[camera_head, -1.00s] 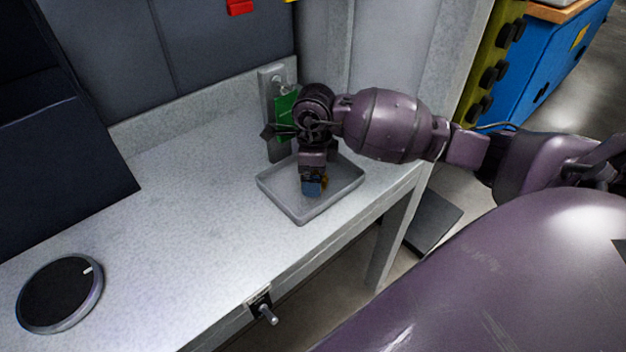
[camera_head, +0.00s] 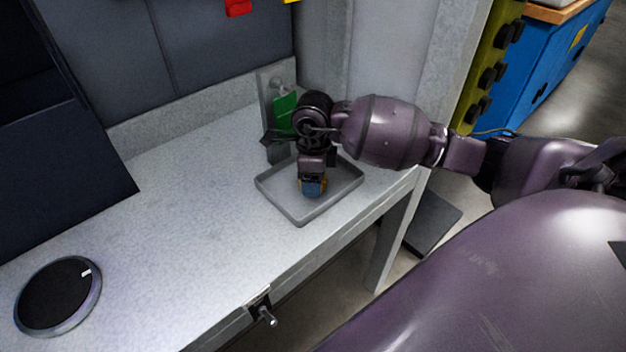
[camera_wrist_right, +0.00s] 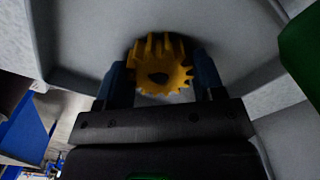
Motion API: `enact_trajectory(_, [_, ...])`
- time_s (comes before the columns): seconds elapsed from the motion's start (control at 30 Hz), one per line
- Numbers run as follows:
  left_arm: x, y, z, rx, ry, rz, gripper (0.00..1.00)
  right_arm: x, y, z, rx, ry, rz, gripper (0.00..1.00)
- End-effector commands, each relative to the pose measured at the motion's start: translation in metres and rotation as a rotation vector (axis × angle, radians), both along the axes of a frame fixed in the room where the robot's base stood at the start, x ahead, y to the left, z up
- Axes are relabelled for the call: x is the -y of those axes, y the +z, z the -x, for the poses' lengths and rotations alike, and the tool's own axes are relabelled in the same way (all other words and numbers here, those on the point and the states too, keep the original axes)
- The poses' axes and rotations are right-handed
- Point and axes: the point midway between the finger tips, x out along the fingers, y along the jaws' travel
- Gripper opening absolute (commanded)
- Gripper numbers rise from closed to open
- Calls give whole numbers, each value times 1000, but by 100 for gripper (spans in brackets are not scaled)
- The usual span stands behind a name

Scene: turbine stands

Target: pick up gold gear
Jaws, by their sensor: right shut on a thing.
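The gold gear (camera_wrist_right: 160,66) sits between the two blue fingers of my right gripper (camera_wrist_right: 165,78) in the right wrist view, and the fingers are shut on it. In the head view the right gripper (camera_head: 313,188) points down inside the grey tray (camera_head: 304,220). Only a small bit of yellow shows beside its blue fingertips there. Whether the gear still touches the tray floor cannot be told. My left gripper is not in view.
The tray stands on a grey table (camera_head: 190,220) near its right end. A green object (camera_head: 285,112) hangs on an upright plate behind the arm. A round black disc (camera_head: 58,296) lies at the table's left front. The middle of the table is clear.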

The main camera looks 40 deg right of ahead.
Motion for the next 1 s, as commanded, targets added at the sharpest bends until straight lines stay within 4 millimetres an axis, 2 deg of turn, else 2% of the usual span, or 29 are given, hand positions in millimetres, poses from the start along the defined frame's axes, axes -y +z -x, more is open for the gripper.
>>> enact_trajectory(0.17, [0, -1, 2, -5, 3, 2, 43, 0, 4, -1, 4, 0, 1, 20])
enact_trajectory(0.37, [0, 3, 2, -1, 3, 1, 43, 0, 28, -1, 9, 2, 1, 20])
enact_trajectory(0.8, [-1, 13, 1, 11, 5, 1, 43, 0, 135, -1, 10, 0, 1, 20])
enact_trajectory(1.0, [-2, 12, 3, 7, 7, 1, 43, 0, 173, -1, 6, 0, 1, 20])
